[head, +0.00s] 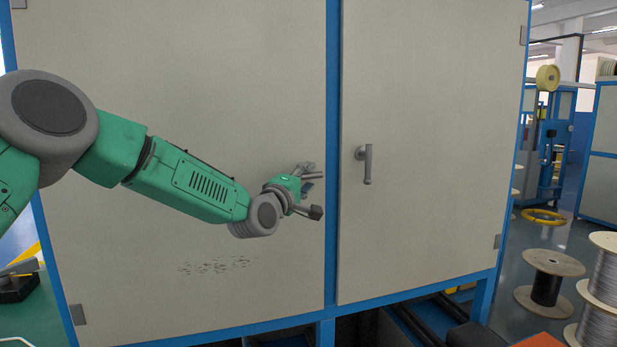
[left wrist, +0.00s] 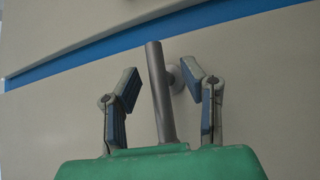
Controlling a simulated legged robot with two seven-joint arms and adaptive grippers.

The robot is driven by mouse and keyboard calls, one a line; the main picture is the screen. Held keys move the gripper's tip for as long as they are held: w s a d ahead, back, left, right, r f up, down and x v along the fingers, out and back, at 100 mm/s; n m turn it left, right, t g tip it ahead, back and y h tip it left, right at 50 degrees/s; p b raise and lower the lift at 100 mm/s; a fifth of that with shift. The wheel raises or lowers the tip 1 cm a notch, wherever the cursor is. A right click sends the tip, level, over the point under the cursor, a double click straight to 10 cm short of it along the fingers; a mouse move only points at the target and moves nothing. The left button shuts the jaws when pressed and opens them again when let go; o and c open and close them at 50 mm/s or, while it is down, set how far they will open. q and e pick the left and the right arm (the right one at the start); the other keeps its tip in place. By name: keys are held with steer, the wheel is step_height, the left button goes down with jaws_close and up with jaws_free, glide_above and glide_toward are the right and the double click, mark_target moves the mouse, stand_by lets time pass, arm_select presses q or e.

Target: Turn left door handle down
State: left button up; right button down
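The left door handle is a grey metal bar (left wrist: 160,92) on a round mount (left wrist: 176,78) in the left wrist view. My left gripper (left wrist: 161,74) is open, with one finger on each side of the bar. Gaps show between the bar and both fingers, so it is not clamped. In the head view my left gripper (head: 312,193) is at the right edge of the left door (head: 180,70). It hides most of the handle there, so its angle is hard to tell. My right gripper is not in view.
The right door (head: 435,210) has its own grey handle (head: 367,165), hanging down. A blue frame post (head: 332,120) stands between the doors, close to my left gripper. Cable spools (head: 548,283) stand on the floor at the right.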

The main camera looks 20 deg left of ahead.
arm_select(q)
steer(key=shift+w+a, duration=0.15)
steer(key=shift+a, duration=0.35)
steer(key=shift+d, duration=0.1)
jaws_close()
steer(key=shift+d, duration=0.1)
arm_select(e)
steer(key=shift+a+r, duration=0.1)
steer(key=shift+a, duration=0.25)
